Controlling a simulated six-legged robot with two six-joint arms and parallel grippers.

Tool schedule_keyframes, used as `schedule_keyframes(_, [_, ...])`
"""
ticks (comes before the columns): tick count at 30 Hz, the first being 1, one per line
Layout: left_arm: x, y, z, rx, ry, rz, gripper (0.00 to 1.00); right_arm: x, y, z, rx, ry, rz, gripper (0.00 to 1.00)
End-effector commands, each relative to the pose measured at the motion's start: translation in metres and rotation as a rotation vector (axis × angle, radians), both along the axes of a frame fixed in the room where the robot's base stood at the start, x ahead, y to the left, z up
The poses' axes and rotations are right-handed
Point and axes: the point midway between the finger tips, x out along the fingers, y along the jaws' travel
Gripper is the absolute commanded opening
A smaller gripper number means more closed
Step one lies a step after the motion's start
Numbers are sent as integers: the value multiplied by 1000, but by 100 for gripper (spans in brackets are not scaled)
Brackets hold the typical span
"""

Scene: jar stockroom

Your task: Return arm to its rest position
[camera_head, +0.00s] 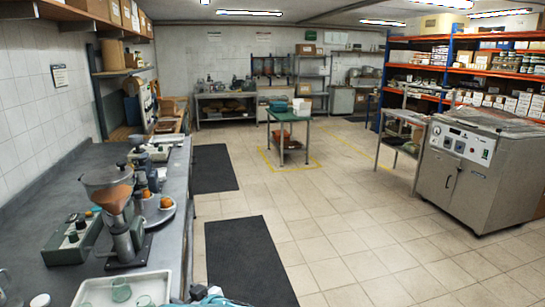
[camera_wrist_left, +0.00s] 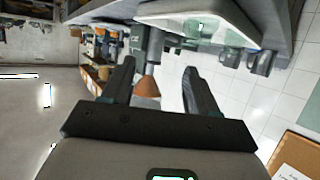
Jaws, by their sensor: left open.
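My left gripper (camera_wrist_left: 160,68) shows in the left wrist view, its two dark fingers apart with nothing held between them. Beyond the fingers, an orange-brown cone-shaped part (camera_wrist_left: 147,87) hangs in the rotated picture, well away from them. In the head view only a teal and dark sliver (camera_head: 208,298) shows at the bottom edge, beside the counter's front; it looks like part of my left arm, and its fingers cannot be made out there. My right gripper is in neither view.
A dark counter (camera_head: 52,193) runs along the left wall with a grinder-like device (camera_head: 123,240), a control box (camera_head: 72,240) and a white tray (camera_head: 90,292) holding glass jars. A steel cabinet (camera_head: 460,185) stands at right. The tiled floor between is clear around dark mats (camera_head: 246,258).

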Motion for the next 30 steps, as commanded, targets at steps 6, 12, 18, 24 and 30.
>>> schedule_keyframes(6, [-7,-3,-48,-42,43,-182,59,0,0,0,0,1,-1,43])
schedule_keyframes(12, [-36,-18,-107,-147,139,-375,59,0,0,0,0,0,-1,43])
schedule_keyframes(18, [-95,-41,-167,-313,295,-553,59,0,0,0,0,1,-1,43])
schedule_keyframes(24, [-175,-65,-211,-505,483,-682,59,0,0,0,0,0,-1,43])
schedule_keyframes(30, [-265,-86,-232,-699,684,-767,59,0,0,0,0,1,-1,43])
